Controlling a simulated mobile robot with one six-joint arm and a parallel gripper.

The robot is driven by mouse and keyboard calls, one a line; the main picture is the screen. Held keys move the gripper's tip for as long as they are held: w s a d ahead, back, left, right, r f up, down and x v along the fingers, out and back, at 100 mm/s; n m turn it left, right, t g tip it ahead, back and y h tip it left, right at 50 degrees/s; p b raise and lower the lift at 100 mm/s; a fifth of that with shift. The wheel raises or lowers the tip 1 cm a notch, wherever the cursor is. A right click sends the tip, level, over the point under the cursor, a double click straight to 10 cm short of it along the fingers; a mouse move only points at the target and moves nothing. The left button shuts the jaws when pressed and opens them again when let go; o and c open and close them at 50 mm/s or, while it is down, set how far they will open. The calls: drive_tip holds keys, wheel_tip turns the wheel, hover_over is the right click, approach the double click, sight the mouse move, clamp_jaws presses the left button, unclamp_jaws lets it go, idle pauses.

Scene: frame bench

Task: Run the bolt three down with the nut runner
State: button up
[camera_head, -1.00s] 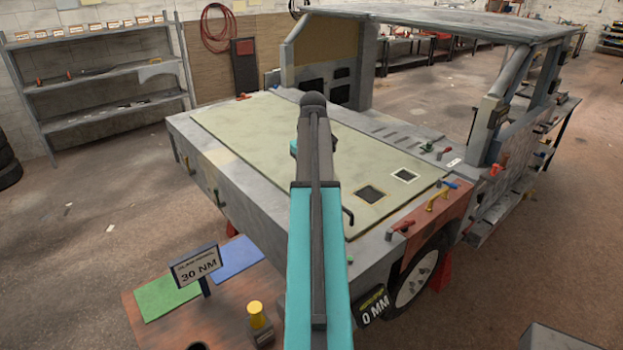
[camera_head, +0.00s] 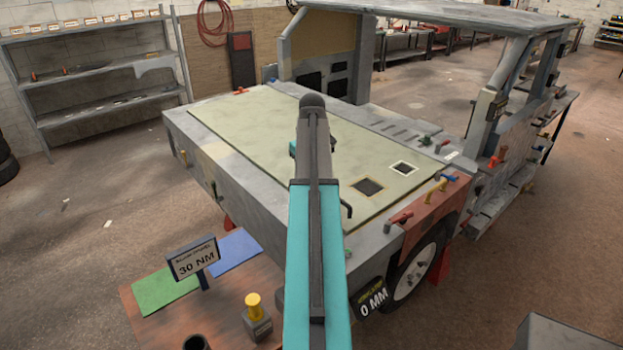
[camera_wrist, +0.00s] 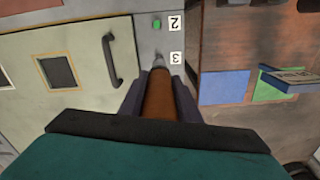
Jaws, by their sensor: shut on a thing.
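In the wrist view my gripper (camera_wrist: 161,92) is shut on the nut runner (camera_wrist: 159,103), a brown-orange cylinder pointing away from me. Its narrow grey tip is beside the label 3 (camera_wrist: 177,58) on the grey edge strip. The tip covers the spot beside that label, so bolt three is hidden or cannot be told from the tip. I cannot tell whether they touch. A green bolt (camera_wrist: 157,24) shows beside the label 2 (camera_wrist: 174,24). In the head view my arm hides the gripper's fingers and the tool.
A black handle (camera_wrist: 112,60) stands on the pale panel (camera_wrist: 80,45) near the tool. In the head view, a "30 NM" sign (camera_head: 193,261), green mat (camera_head: 165,288), blue mat (camera_head: 237,250) and yellow-topped block (camera_head: 256,318) are on the brown board.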

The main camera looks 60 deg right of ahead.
drive_tip(key=shift+f+b, duration=0.5)
drive_tip(key=shift+f, duration=1.3)
drive_tip(key=shift+p, duration=0.3)
idle(0.8)
drive_tip(key=shift+f, duration=1)
idle(3.0)
drive_tip(key=shift+r, duration=0.15)
